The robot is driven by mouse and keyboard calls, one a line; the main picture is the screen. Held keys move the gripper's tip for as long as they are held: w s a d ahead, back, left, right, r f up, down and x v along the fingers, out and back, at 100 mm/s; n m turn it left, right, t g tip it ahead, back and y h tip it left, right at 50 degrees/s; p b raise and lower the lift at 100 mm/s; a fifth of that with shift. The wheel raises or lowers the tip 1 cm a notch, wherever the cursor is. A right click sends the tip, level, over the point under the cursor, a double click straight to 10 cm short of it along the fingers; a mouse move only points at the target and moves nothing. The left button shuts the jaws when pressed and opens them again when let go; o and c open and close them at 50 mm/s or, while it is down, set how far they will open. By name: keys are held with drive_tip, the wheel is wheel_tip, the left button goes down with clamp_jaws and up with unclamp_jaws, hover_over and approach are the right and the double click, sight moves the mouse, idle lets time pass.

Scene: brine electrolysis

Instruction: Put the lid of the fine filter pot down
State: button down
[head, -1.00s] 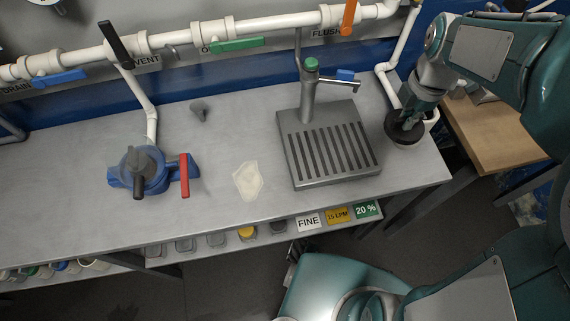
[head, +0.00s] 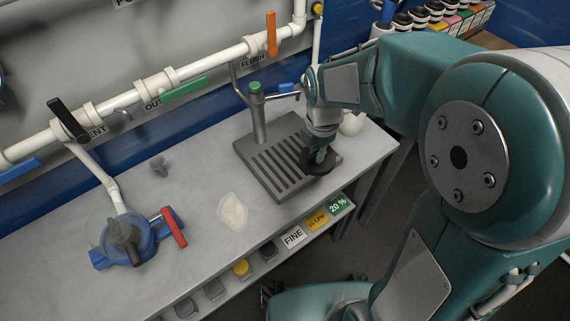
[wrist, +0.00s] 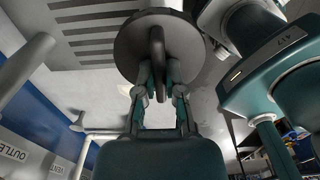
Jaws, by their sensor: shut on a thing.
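My gripper (head: 318,148) is shut on the lid (head: 321,168), a dark round disc. In the wrist view the lid (wrist: 134,38) shows from below the handle, and the fingers (wrist: 159,76) close around its upright loop handle (wrist: 157,45). In the head view the lid overlaps the right front edge of the slotted drain tray (head: 262,172); I cannot tell whether it touches. A white pot (head: 352,123) stands behind my wrist at the bench's right end, partly hidden; its top is not clear.
A tap (head: 258,110) rises behind the tray. A cream filter sheet (head: 232,210) lies left of it. Bare bench top (head: 195,190) lies between.

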hover_over(283, 171)
drive_tip(key=f, duration=0.6)
drive_tip(key=shift+s+f, duration=0.1)
drive_tip(key=shift+s, duration=0.3)
drive_tip(key=shift+w+d+f, duration=0.15)
drive_tip(key=shift+w+f, duration=0.2)
drive_tip(key=shift+f, duration=0.4)
wheel_tip(283, 171, down, 2)
drive_tip(key=shift+f, duration=0.25)
drive_tip(key=shift+a+f, duration=0.2)
drive_tip(key=shift+a, duration=0.2)
drive_tip(key=c, duration=0.7)
unclamp_jaws()
drive_tip(key=shift+d, duration=0.15)
drive_tip(key=shift+c, duration=0.2)
drive_tip(key=shift+d, duration=0.2)
